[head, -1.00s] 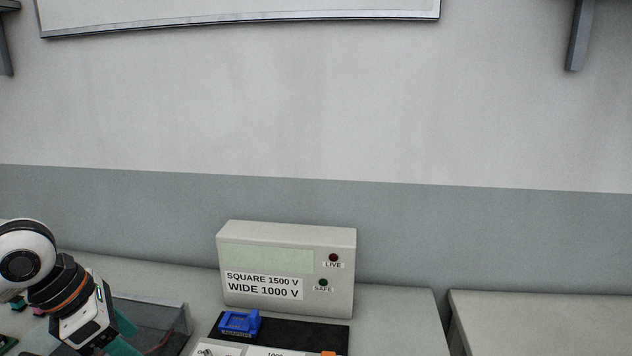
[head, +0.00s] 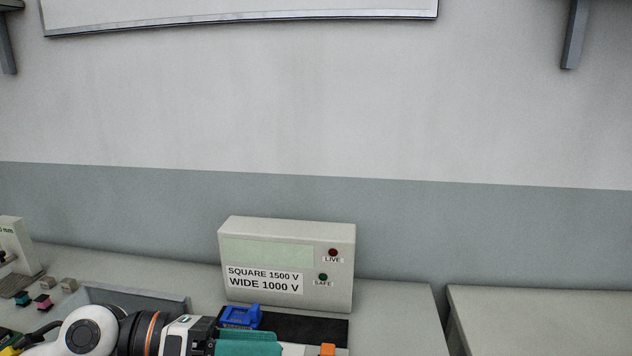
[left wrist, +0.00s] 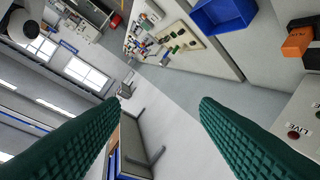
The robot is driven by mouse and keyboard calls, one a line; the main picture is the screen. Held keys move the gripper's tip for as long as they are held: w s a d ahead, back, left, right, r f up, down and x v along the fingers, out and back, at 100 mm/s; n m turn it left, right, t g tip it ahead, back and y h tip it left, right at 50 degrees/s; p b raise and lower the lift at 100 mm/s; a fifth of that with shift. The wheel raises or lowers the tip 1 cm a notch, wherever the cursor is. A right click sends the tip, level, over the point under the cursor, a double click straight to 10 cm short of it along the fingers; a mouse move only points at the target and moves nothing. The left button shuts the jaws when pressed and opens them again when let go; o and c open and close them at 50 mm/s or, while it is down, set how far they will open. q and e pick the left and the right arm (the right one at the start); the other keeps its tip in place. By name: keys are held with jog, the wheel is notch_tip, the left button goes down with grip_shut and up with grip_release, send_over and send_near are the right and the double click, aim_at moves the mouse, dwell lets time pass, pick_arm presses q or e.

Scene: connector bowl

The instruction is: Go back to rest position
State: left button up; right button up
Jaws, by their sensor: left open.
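My left gripper (head: 282,346) comes in from the lower left of the head view, lying nearly level, with its green finger in front of the black mat. In the left wrist view its two green ribbed fingers (left wrist: 150,140) stand wide apart with nothing between them. The jaws are open and empty. My right gripper does not show in either view.
A grey box labelled SQUARE 1500 V, WIDE 1000 V (head: 287,262) stands behind a black mat (head: 310,330). A blue part (head: 240,316) and an orange part (head: 327,350) are near it. A grey tray (head: 140,298) lies behind my left arm. Small connectors (head: 42,301) sit at left.

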pick_arm(q)
jog(key=w+a+r+n+t+y, duration=0.1)
jog(key=w+a+n+t, duration=0.15)
jog(key=n+t, duration=0.8)
jog(key=w+a+r+n+t+y, duration=0.1)
jog(key=w+a+n+t+y, duration=0.15)
jog(key=n+t, duration=0.75)
jog(key=a+f+n+g+y, duration=0.35)
jog(key=f+n+y, duration=0.25)
jog(key=f+n, duration=0.25)
jog(key=a+f+n+g+y, duration=0.35)
jog(key=f+n+y, duration=0.3)
jog(key=n, duration=0.25)
jog(key=s+a+f+n+g, duration=0.1)
jog(key=s+f+n+g, duration=0.4)
jog(key=s+f+g, duration=1.1)
jog(key=s+f+t+b, duration=0.1)
jog(key=s+f+b, duration=0.15)
jog(key=f, duration=1.35)
jog(key=s+f+t+b, duration=0.2)
jog(key=s+f, duration=0.2)
jog(key=f, duration=1.3)
jog(key=s+a+f+g+b, duration=0.1)
jog(key=s+a+f+b, duration=0.1)
jog(key=s+f, duration=1.4)
notch_tip(320, 180, down, 3)
jog(key=shift+s+a+f+b, duration=0.1)
jog(key=shift+s+a+b, duration=0.15)
jog(key=shift+a+b, duration=0.15)
